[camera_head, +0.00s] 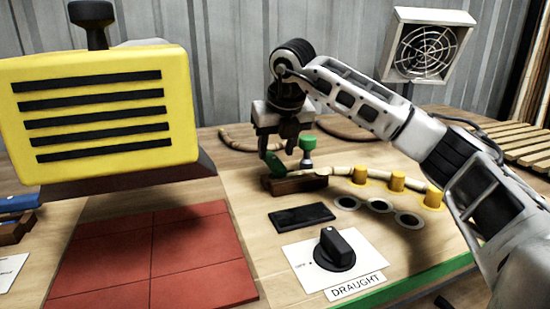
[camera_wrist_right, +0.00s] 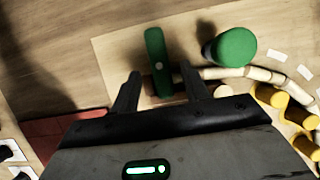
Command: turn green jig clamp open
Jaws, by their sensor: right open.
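The green jig clamp lever (camera_head: 274,163) stands at the left end of a dark wooden block (camera_head: 300,184) on the bench. In the right wrist view the lever (camera_wrist_right: 158,62) is a green bar with a pale pin, lying between my fingertips. My right gripper (camera_head: 271,150) is open and points down over the lever. In the wrist view, its two fingers (camera_wrist_right: 160,80) are on either side of the bar, with gaps visible. A green knob (camera_head: 307,143) on a post stands just right of the lever and also shows in the wrist view (camera_wrist_right: 236,47). My left gripper is out of view.
A pale rattan rod (camera_head: 340,171) runs right from the block along several yellow pegs (camera_head: 397,181). A black DRAUGHT dial (camera_head: 337,247) is in front. A large yellow slatted box (camera_head: 100,110) stands left, above red tiles (camera_head: 150,260). A fan (camera_head: 425,48) is behind.

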